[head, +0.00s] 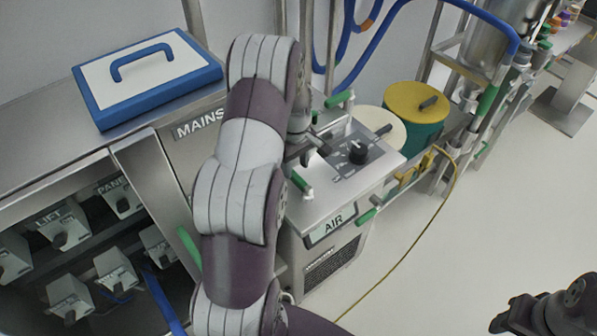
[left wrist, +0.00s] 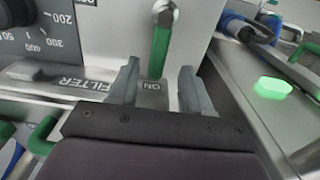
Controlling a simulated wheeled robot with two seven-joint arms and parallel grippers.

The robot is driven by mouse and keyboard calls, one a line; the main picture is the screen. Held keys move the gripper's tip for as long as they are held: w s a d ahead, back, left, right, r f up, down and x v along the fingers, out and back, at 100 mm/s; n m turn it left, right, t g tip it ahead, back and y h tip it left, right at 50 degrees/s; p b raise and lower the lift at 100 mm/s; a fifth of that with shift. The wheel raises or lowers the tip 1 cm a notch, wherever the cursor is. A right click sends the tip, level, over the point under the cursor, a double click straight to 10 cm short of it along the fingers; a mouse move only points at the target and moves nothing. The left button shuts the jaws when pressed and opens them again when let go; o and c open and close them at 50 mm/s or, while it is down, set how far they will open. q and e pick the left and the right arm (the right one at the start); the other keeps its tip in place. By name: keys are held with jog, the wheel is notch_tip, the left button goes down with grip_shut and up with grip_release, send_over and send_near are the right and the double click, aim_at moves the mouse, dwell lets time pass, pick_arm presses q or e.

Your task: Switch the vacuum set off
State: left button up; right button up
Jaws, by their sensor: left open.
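No label reading vacuum is legible, so I cannot tell for sure which unit is the vacuum set. My left gripper (head: 316,147) is over the top of the steel unit (head: 330,205) marked AIR, beside its black knob (head: 358,152). In the left wrist view, the left gripper (left wrist: 158,75) is open. A green-gripped lever (left wrist: 160,45) shows between its fingers, near an ON label (left wrist: 152,86); I cannot tell whether they touch it. A FILTER label (left wrist: 84,84) and part of a dial (left wrist: 20,42) are at left. My right gripper (head: 522,316) is low at right.
A blue-rimmed lid (head: 150,75) lies on the steel cabinet at left. Green and cream drums (head: 415,105) stand behind the unit, with blue hoses (head: 372,50) above. A yellow cable (head: 425,235) crosses the clear floor. A green lamp (left wrist: 272,88) glows in the wrist view.

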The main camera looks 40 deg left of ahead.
aim_at(297, 176)
pick_arm(q)
jog(key=f, duration=0.4)
jog(key=shift+w+f, duration=0.1)
jog(key=shift+w, duration=0.1)
jog(key=shift+s+f, duration=0.15)
grip_shut()
